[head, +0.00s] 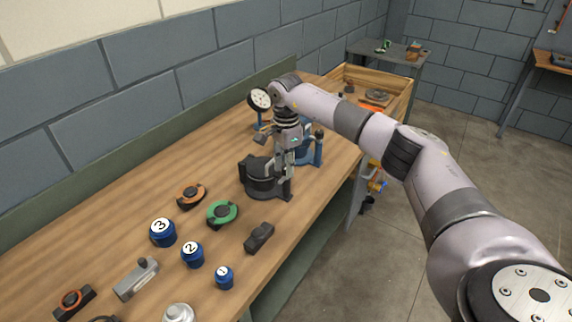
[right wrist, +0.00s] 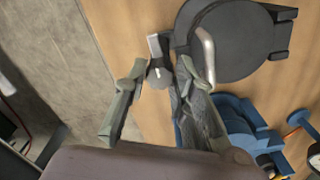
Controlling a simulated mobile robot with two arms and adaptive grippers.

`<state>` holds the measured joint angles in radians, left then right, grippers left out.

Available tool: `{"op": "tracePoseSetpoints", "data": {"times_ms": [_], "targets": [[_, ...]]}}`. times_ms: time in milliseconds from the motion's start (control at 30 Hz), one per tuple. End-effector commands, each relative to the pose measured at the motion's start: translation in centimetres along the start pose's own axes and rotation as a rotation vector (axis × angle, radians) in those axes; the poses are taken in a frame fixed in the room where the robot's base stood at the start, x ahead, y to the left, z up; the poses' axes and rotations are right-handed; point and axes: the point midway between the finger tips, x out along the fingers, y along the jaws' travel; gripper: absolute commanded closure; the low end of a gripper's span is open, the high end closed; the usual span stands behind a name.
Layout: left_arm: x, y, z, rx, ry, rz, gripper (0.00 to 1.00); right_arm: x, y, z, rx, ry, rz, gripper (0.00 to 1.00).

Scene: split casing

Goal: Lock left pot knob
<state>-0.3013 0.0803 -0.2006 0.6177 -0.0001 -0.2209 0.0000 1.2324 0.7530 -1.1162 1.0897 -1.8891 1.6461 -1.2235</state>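A black round pot (head: 262,178) stands on the workbench in the head view, with a bracket at its right side. In the right wrist view its dark round body (right wrist: 240,40) fills the upper right, and a small grey knob-like part with a pale bar (right wrist: 158,72) sits at its left edge. My right gripper (head: 284,166) is above the pot's right side. In the right wrist view its fingers (right wrist: 165,72) are apart, with the grey part seen between them; contact cannot be told. My left gripper is not in view.
A blue fixture (head: 312,153) stands just behind the pot and shows beside the right finger (right wrist: 235,115). Numbered blue knobs (head: 163,232), a green ring part (head: 222,213), an orange ring part (head: 191,195) and a dark block (head: 259,237) lie nearer on the bench.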

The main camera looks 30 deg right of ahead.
Motion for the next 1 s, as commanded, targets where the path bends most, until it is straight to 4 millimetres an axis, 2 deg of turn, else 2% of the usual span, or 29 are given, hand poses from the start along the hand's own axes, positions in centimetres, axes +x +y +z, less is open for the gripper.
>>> {"op": "tracePoseSetpoints", "data": {"times_ms": [233,667,1000], "targets": [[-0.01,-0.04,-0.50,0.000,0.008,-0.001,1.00,-0.06,-0.04,0.02,0.000,0.000,-0.002,1.00],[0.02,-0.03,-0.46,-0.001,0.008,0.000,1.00,-0.09,-0.08,0.00,0.078,-0.001,-0.002,1.00],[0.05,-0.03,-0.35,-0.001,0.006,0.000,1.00,-0.14,-0.13,0.01,0.346,-0.002,-0.003,1.00]]}}
